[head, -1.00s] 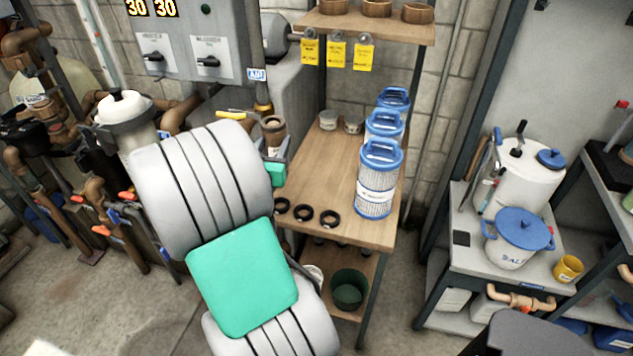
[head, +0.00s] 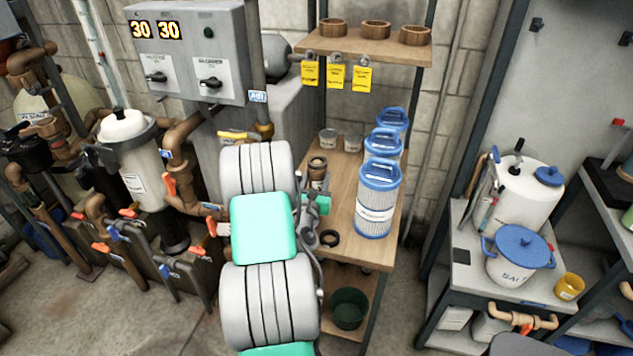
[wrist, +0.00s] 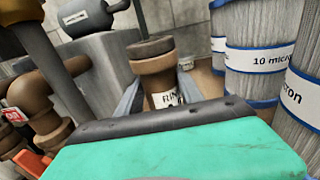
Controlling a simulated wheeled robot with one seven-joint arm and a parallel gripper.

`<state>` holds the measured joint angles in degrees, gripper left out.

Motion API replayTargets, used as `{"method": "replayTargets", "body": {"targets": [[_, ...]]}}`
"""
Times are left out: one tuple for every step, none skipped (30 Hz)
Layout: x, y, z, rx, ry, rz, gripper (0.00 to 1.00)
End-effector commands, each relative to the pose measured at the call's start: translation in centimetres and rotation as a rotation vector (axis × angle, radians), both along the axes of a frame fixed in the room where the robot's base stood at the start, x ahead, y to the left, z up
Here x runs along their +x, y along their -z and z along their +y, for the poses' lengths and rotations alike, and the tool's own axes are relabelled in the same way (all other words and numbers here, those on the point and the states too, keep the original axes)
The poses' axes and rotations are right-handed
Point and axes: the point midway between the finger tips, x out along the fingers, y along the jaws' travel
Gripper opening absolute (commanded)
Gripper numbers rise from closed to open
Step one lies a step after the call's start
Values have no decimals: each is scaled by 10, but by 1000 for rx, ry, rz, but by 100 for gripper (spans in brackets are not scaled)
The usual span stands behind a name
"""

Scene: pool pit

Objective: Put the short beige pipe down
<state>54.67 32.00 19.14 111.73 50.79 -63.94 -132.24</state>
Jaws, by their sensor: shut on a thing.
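The short beige pipe (head: 317,166), brownish with a dark top rim, stands roughly upright at the left side of the wooden table (head: 343,215). In the wrist view the pipe (wrist: 153,68) shows a white label, partly hidden, starting "RIN". My gripper (head: 317,184) is shut on the pipe, with a grey finger on each side of it in the wrist view (wrist: 160,92). The pipe's lower end is hidden behind my gripper, so I cannot tell whether it touches the tabletop.
Several blue-capped filter cartridges (head: 377,205) stand on the table right of the pipe. Small cups (head: 328,139) stand behind it. A black ring (head: 328,239) lies in front. A shelf with wooden rings (head: 376,30) hangs above. Bare tabletop shows between pipe and cartridges.

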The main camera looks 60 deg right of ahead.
Motion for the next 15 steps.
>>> {"method": "replayTargets", "body": {"targets": [[1, 8, 0, -2, -1, 1, 0], [1, 8, 0, -3, -1, 0, 0], [1, 7, 0, -4, -1, -1, 0], [1, 6, 0, -4, 0, -2, 0], [1, 6, 0, -4, 0, -2, 0], [0, 6, 0, -4, 0, -1, 0], [0, 6, 0, -4, 0, -1, 0], [0, 6, 0, -4, 0, -1, 0], [1, 8, 0, -3, 0, -1, 0], [1, 9, 0, -3, 0, -1, 0], [1, 10, 0, -3, 0, -1, 0], [0, 9, 0, -2, 0, -1, 46], [0, 9, 0, -2, 0, -1, 49], [0, 9, 0, -2, 0, -1, 51], [0, 9, 0, -2, 0, -1, 54]]}}
